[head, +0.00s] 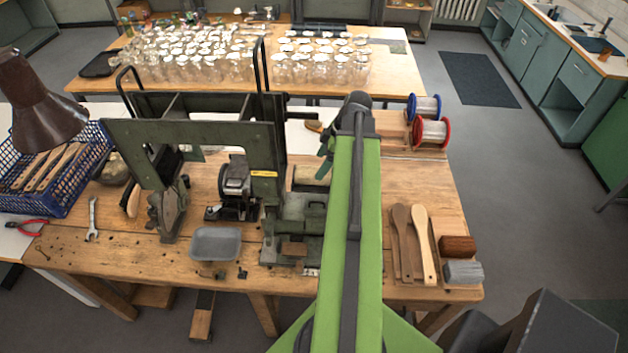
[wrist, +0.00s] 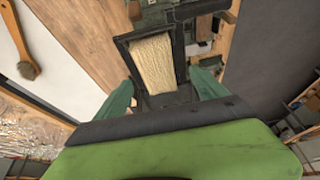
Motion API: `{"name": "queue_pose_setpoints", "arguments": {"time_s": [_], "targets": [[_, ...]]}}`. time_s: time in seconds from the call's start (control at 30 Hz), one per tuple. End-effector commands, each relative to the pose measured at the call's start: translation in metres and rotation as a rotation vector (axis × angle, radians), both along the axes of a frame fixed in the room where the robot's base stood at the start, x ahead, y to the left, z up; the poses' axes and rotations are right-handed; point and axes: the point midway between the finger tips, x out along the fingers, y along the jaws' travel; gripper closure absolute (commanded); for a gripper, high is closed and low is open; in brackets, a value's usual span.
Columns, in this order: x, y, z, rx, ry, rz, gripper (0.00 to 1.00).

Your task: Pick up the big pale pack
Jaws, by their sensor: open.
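The big pale pack (wrist: 153,63) is a cream, fibrous block. In the wrist view it lies in a dark open-topped holder (wrist: 124,42), tilted in the picture. My gripper (wrist: 163,90) is open, with one green finger to each side of the holder's near end. Its fingers look apart from the pack, and I cannot tell their height above it. In the head view a pale strip of the pack (head: 310,174) shows left of my arm, behind the green machine part. My gripper (head: 325,150) is just above it there, partly hidden by my arm.
The dark green machine frame (head: 190,135) stands left of the pack. Wooden paddles (head: 412,240) and two bristle bundles (head: 460,257) lie at the bench's right. Wire spools (head: 428,120) stand behind them. A grey tray (head: 215,244) and blue crate (head: 58,190) are left.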

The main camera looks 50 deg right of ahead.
Motion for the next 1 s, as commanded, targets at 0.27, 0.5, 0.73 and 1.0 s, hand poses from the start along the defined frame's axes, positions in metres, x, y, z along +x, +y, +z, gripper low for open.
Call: {"name": "queue_pose_setpoints", "arguments": {"time_s": [0.27, 0.5, 0.73, 1.0], "targets": [[0.012, 0.002, -0.026, -0.001, 0.000, 0.002, 0.18], [0.021, 0.009, -0.048, 0.000, 0.000, -0.001, 0.18], [0.021, 0.008, -0.045, 0.000, 0.000, -0.001, 0.29], [0.021, 0.008, -0.045, 0.000, 0.000, -0.001, 0.64]]}}
